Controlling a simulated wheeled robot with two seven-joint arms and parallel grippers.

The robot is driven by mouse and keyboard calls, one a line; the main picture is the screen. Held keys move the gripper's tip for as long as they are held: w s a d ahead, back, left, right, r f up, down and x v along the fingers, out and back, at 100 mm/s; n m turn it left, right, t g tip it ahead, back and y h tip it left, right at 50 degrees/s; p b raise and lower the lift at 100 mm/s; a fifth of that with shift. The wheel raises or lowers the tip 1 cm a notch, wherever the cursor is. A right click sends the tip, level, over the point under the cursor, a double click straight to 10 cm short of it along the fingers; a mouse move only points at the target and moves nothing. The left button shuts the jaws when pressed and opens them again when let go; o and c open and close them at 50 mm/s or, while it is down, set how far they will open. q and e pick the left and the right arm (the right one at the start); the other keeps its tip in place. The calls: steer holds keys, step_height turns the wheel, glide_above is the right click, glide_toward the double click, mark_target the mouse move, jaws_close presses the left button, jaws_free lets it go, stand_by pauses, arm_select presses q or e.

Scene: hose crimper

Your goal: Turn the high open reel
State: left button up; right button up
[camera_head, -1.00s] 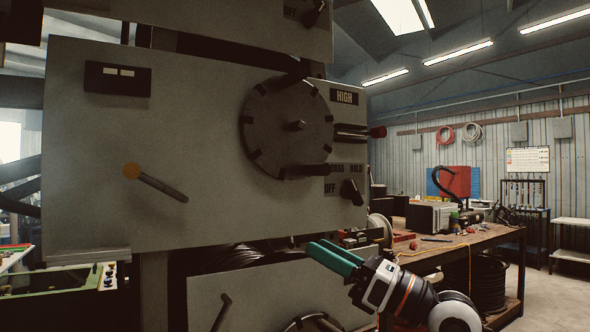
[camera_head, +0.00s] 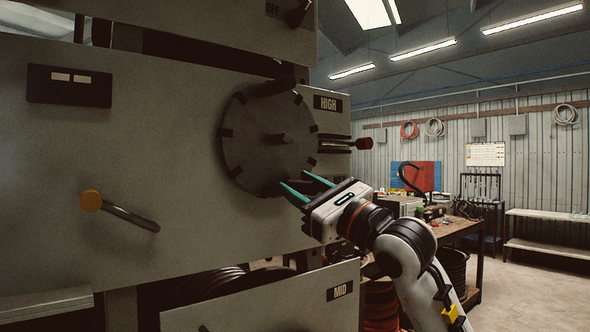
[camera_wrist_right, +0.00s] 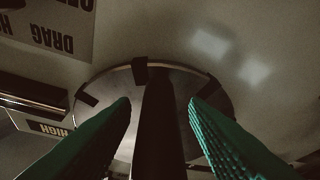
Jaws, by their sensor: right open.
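The high reel (camera_head: 255,140) is a dark round disc with notched clips around its rim and a hub knob in its middle. It is mounted on a grey panel (camera_head: 150,150) beside the HIGH label (camera_head: 328,103). My right gripper (camera_head: 294,179) is open, with its green fingertips at the reel's lower right edge. In the right wrist view, a dark post (camera_wrist_right: 160,125) stands between the two open fingers, in front of the disc (camera_wrist_right: 108,88). I cannot tell whether the fingers touch it. The reel's lower right and the DRAG label are partly hidden in the head view. My left gripper is not in view.
A red-tipped lever (camera_head: 364,143) sticks out right of the reel. The MID panel (camera_head: 280,303) lies below. A cluttered workbench (camera_head: 457,229) stands behind my right arm.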

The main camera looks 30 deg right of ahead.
steer(key=shift+w+a+r, duration=0.1)
steer(key=shift+w+r, duration=0.3)
steer(key=shift+w, duration=0.15)
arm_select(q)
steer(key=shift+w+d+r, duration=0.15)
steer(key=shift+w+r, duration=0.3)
arm_select(e)
steer(key=shift+w, duration=0.1)
steer(key=shift+c, duration=0.3)
